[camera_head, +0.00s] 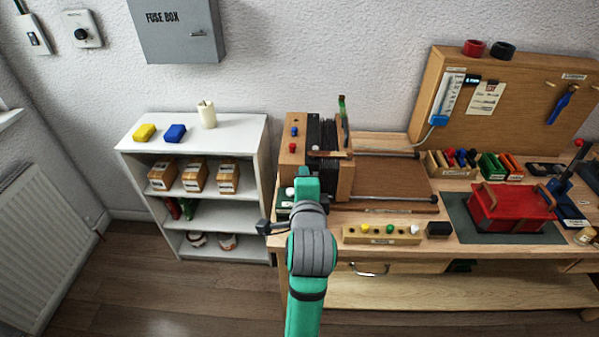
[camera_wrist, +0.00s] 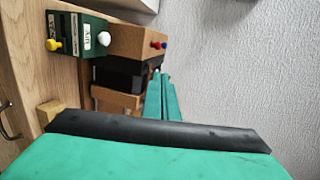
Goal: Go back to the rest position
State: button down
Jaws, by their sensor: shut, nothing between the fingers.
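My arm rises from the bottom middle of the head view, with its grey wrist joint in front of the bench's left end. My gripper (camera_wrist: 163,97) shows in the wrist view as two narrow teal fingers side by side, shut and empty. My arm partly hides this area in the head view.
A white shelf (camera_head: 140,153) with boxes stands left of the workbench. A wooden strip (camera_head: 383,238) with coloured knobs lies at the bench's front edge. A red box (camera_head: 511,205) sits on a dark mat to the right. Open floor lies at lower left.

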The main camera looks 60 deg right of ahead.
jog(key=shift+a, duration=0.2)
jog(key=w+a+f+n+t+y, duration=0.1)
jog(key=a+f+n+t+y, duration=0.15)
jog(key=a+f+n, duration=0.7)
jog(key=w+a+f+n+t+y, duration=0.1)
jog(key=a+f+n+t+y, duration=0.15)
jog(key=a+f+n, duration=0.75)
jog(key=s+a+f+n+y, duration=0.2)
jog(key=s+a+n+y, duration=0.1)
jog(key=s+a, duration=0.6)
jog(key=s+a+f+n+t+y, duration=0.1)
jog(key=s+a+n+y, duration=0.3)
jog(key=s+a, duration=0.6)
jog(key=a+f+n, duration=0.1)
jog(key=a+n, duration=0.1)
jog(key=a, duration=0.6)
jog(key=shift+s+t, duration=0.25)
jog(key=shift+t, duration=0.05)
